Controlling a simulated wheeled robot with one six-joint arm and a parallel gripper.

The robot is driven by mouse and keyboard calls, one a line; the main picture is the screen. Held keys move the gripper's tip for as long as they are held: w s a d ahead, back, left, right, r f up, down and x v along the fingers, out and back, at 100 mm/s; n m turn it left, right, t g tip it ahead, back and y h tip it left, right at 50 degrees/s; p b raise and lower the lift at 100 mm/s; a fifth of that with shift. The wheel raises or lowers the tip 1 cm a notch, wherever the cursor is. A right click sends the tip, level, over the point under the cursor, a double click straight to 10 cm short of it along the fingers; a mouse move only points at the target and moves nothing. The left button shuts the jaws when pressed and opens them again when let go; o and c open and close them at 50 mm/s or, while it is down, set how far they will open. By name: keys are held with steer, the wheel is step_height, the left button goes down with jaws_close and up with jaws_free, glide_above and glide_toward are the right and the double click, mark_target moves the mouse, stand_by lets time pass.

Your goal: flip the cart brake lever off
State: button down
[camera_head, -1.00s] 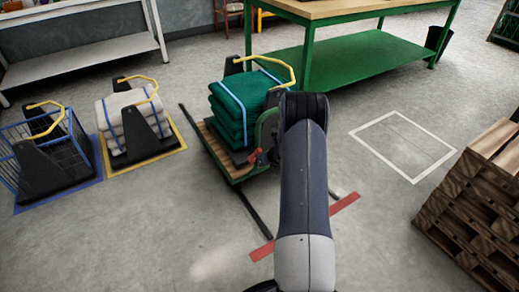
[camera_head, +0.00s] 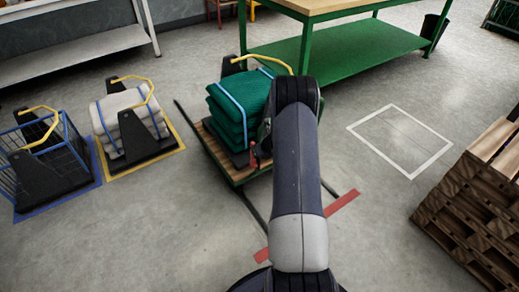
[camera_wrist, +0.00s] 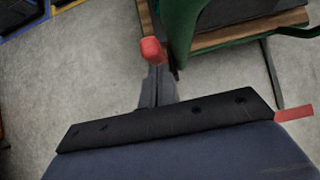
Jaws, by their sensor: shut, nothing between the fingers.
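The cart (camera_head: 228,168) has a wooden deck and a green frame, and carries a stack of folded green netting (camera_head: 240,112) tied with a blue strap. Its red brake lever (camera_head: 254,154) stands roughly upright at the cart's near end, just left of my arm. In the wrist view the lever's red grip (camera_wrist: 153,50) is close up beside the green end panel (camera_wrist: 183,30). My gripper (camera_wrist: 157,72) is shut and empty, its fingertips just below the red grip; I cannot tell whether they touch. In the head view my arm hides the gripper and part of the cart's end.
The cart stands between dark floor rails (camera_head: 190,122), with a red floor strip (camera_head: 342,203) at their near end. A green workbench (camera_head: 345,60) stands behind; wooden pallets (camera_head: 485,200) are right.

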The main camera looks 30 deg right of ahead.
steer(key=shift+w+r, duration=0.25)
steer(key=shift+w, duration=0.5)
steer(key=shift+s+f, duration=0.1)
